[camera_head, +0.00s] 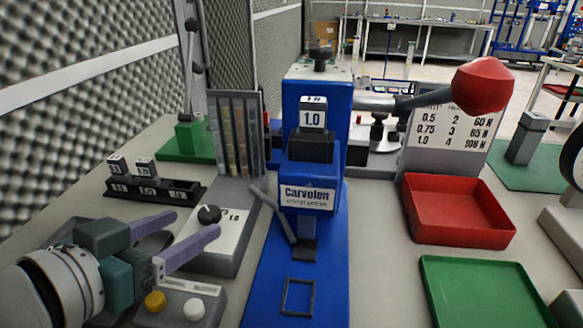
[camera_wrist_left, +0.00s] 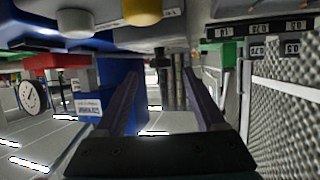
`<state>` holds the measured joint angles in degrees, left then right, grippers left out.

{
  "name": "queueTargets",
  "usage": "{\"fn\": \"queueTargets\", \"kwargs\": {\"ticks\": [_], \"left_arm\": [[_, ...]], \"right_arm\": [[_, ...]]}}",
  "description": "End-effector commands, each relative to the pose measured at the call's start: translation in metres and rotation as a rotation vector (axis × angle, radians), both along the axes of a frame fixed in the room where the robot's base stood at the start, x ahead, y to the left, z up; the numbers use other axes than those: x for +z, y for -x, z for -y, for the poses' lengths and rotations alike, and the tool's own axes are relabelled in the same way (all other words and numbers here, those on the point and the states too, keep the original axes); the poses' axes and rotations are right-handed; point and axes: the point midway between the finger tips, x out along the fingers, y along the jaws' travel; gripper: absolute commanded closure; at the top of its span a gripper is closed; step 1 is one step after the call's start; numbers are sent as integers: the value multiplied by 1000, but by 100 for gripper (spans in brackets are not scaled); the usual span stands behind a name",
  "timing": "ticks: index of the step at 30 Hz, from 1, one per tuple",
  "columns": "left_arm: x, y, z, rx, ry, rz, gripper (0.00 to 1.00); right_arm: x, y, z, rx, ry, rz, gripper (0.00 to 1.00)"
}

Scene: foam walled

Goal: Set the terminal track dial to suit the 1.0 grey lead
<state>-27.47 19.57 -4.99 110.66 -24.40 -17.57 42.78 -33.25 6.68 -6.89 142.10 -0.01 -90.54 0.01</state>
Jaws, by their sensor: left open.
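A small black dial knob (camera_head: 210,214) stands on a grey sloped box (camera_head: 218,243) left of the blue press (camera_head: 316,170). Lettering beside the knob is too small to read surely. My left gripper (camera_head: 196,222) is open, its two purple fingers reaching toward the knob, tips close to it. I cannot tell whether they touch it. In the upside-down left wrist view, a dark knob (camera_wrist_left: 162,61) shows between the finger tips. A grey rod (camera_head: 273,213) leans by the press; I cannot tell whether it is the lead. My right gripper is out of view.
The press has a 1.0 block (camera_head: 313,115) and a red-ended lever (camera_head: 483,85). A chart (camera_head: 450,125) lists 0.5 2, 0.75 3, 1.0 4. A button box (camera_head: 175,304), black block rack (camera_head: 155,191), red tray (camera_head: 458,236) and green tray (camera_head: 482,293) stand around.

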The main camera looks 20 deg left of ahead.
Motion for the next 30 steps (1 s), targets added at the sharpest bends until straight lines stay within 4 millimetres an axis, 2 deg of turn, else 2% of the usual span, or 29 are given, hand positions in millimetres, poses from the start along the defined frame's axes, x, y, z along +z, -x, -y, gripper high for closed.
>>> {"fn": "queueTargets", "kwargs": {"ticks": [3, 9, 14, 21, 23, 30], "left_arm": [[-9, -21, -1, 0, -2, 2, 29], [-19, -45, -1, 2, -1, 1, 29], [-22, -53, -1, 1, -1, 0, 29], [-22, -53, -1, 1, -1, -2, 29], [-22, -53, -1, 1, -1, -1, 33], [-22, -53, -1, 1, 0, -1, 60]], "right_arm": [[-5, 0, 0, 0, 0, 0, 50], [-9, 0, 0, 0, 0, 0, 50], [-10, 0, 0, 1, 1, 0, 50], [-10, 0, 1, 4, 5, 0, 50], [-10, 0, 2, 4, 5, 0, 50], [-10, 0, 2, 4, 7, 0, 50]]}}
